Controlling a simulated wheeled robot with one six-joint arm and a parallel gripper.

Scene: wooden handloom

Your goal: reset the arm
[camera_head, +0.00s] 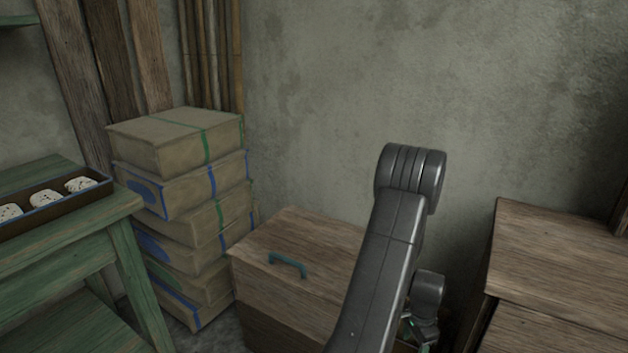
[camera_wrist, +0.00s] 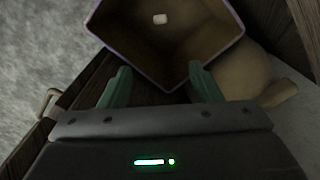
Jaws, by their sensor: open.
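My gripper (camera_wrist: 160,84) shows in the wrist view with its two green fingers spread apart and nothing between them. Beyond the fingertips is an open-topped brown box (camera_wrist: 205,62) with a thin purplish rim. A small whitish block (camera_wrist: 160,19) lies inside it. In the head view my dark grey arm rises in front of the wall and bends back down. My gripper is mostly hidden behind the arm there, low and right of the wooden chest.
A lidded wooden chest (camera_head: 315,245) with a teal handle stands beside stacked cartons (camera_head: 180,150). A green table (camera_head: 70,225) at left holds a tray (camera_head: 55,205) of whitish lumps. A wooden cabinet (camera_head: 560,255) stands right. A tan sack (camera_wrist: 262,75) lies beside the open box.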

